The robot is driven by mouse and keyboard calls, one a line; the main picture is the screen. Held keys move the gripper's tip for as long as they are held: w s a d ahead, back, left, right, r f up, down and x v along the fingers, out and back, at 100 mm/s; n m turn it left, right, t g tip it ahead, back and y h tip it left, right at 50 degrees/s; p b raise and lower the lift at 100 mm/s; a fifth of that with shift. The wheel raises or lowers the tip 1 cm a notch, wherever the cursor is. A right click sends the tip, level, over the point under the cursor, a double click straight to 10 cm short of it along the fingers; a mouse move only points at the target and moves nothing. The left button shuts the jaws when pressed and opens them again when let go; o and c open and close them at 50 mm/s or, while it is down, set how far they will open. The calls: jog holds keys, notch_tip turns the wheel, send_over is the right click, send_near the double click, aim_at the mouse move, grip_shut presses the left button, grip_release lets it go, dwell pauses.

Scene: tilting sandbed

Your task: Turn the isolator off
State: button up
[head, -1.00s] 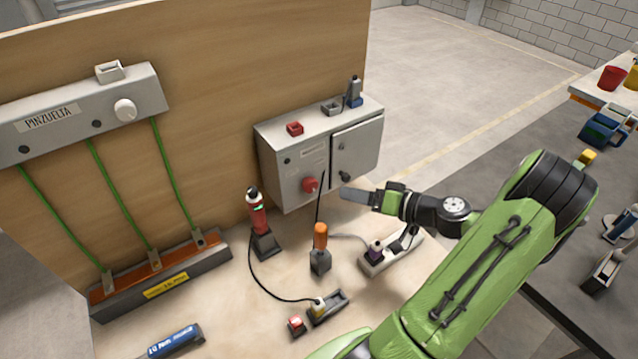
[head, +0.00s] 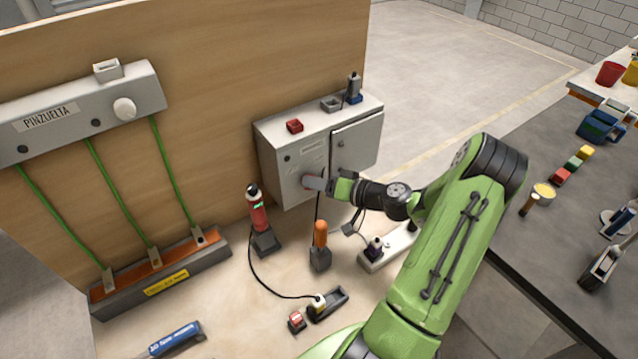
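My gripper's fingertips are at the knob, coming from the right. Whether they touch it or sit around it, and whether they are open or shut, is too small to tell.
A red-and-black tester (head: 258,212) and an orange-handled tool (head: 320,235) stand below the cabinet. A white strip (head: 388,250) lies under my arm. A grey box with a white knob (head: 124,108) is on the board at left. A dark table (head: 560,240) is at right.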

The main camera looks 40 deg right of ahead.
jog(key=c, duration=0.4)
jog(key=n+h+b, duration=0.1)
jog(key=b, duration=0.1)
jog(key=n+b, duration=0.1)
jog(key=shift+a+r+g+h+b, duration=0.15)
jog(key=shift+g+h+b, duration=0.25)
jog(key=o, duration=1)
jog(key=shift+o, duration=0.2)
jog(key=shift+s, duration=0.1)
jog(key=v, duration=1.5)
jog(key=shift+s+d, duration=0.2)
